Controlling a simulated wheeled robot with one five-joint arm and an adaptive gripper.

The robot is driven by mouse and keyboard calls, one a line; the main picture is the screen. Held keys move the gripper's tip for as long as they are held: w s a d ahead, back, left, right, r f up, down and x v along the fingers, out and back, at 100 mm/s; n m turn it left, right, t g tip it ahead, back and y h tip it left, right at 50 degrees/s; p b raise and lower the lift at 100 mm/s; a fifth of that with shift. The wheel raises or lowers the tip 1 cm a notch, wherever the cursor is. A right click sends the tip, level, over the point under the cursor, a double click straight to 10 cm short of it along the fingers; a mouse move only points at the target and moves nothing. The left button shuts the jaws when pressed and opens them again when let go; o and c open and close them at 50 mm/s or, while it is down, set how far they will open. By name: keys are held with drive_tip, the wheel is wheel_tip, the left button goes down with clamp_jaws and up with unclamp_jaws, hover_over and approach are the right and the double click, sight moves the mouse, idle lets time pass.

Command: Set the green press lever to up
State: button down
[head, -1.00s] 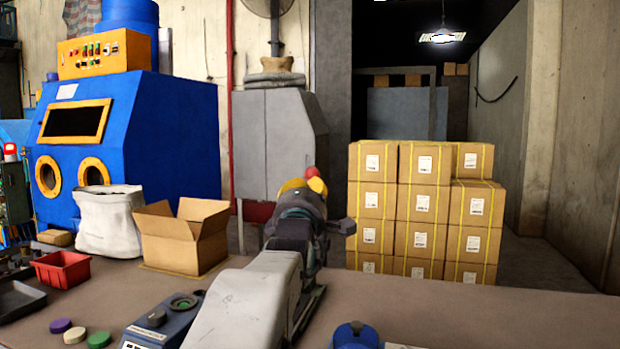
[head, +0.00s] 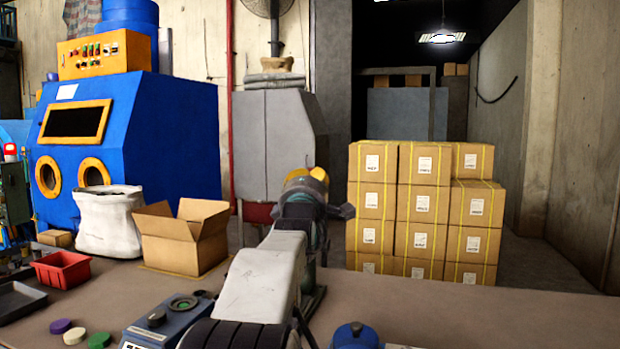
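My arm reaches away from the camera over the table and covers most of what lies ahead of it. My gripper (head: 305,184) is at its far end, mostly hidden by my own wrist, so its fingers cannot be made out. A narrow dark green part (head: 322,246), perhaps the press, shows just right of my arm. The lever cannot be made out, and I cannot tell its position or whether my gripper touches it.
A blue-grey control box (head: 168,322) stands just left of my arm, and a round blue object (head: 355,334) to its right. An open cardboard box (head: 183,250) and a red tray (head: 62,269) are at the left. The table's right side is clear.

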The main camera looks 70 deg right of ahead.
drive_tip(key=shift+r, duration=0.1)
drive_tip(key=d+r+y+p, duration=0.1)
drive_tip(key=d+p, duration=0.1)
drive_tip(key=p, duration=0.2)
drive_tip(key=shift+r, duration=0.2)
drive_tip(key=shift+f, duration=0.1)
drive_tip(key=shift+a, duration=0.1)
